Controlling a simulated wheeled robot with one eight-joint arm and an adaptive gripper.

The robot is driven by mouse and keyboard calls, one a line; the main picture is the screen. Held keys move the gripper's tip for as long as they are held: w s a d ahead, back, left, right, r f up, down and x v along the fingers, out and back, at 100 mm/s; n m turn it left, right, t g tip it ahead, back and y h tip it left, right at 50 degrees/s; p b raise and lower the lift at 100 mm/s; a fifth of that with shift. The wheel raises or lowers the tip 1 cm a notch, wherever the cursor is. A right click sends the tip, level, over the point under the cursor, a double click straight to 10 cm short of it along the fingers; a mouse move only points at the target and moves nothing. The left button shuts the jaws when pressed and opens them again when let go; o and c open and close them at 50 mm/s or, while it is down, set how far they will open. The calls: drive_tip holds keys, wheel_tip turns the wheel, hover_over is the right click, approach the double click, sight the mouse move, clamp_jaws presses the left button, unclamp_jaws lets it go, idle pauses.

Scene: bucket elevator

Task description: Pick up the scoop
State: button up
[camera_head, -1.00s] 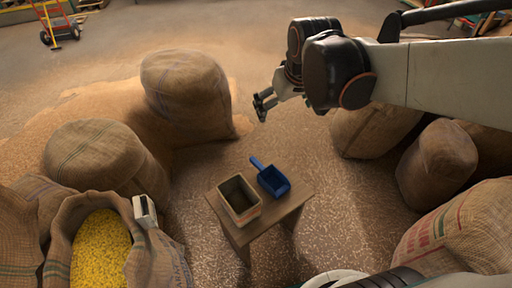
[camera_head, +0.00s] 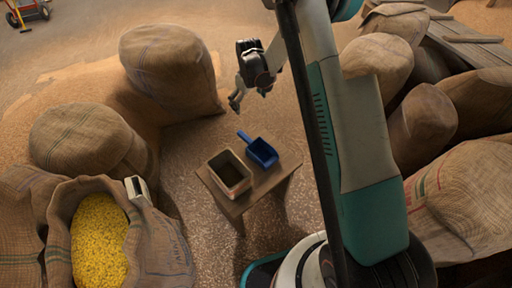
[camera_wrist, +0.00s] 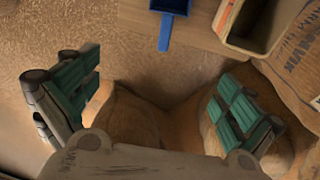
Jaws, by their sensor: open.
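The blue scoop (camera_head: 262,152) lies on a small wooden table (camera_head: 237,207), its handle pointing up and left toward the table's far edge. In the wrist view the scoop (camera_wrist: 168,12) is at the top, with its handle hanging down in the picture between the two fingers. My gripper (camera_head: 250,98) is beyond the scoop's handle and apart from it. In the wrist view my gripper (camera_wrist: 160,105) shows two green-padded fingers spread wide, with nothing between them.
An open square box (camera_head: 230,174) stands left of the scoop on the same table. An open sack of yellow grain (camera_head: 97,235) is at lower left. Closed sacks (camera_head: 172,68) stand beyond and at right. Grain-strewn floor surrounds the table.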

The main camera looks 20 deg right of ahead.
sight(249, 140)
drive_tip(key=shift+n+g, duration=0.5)
drive_tip(key=shift+g, duration=0.1)
wheel_tip(249, 140, down, 22)
drive_tip(key=shift+r+b, duration=0.25)
drive_tip(key=shift+b, duration=0.85)
drive_tip(key=shift+a+f+b, duration=0.15)
drive_tip(key=shift+f+b, duration=1.35)
drive_tip(key=shift+f, duration=1.35)
drive_tip(key=shift+r, duration=0.1)
drive_tip(key=c, duration=1.2)
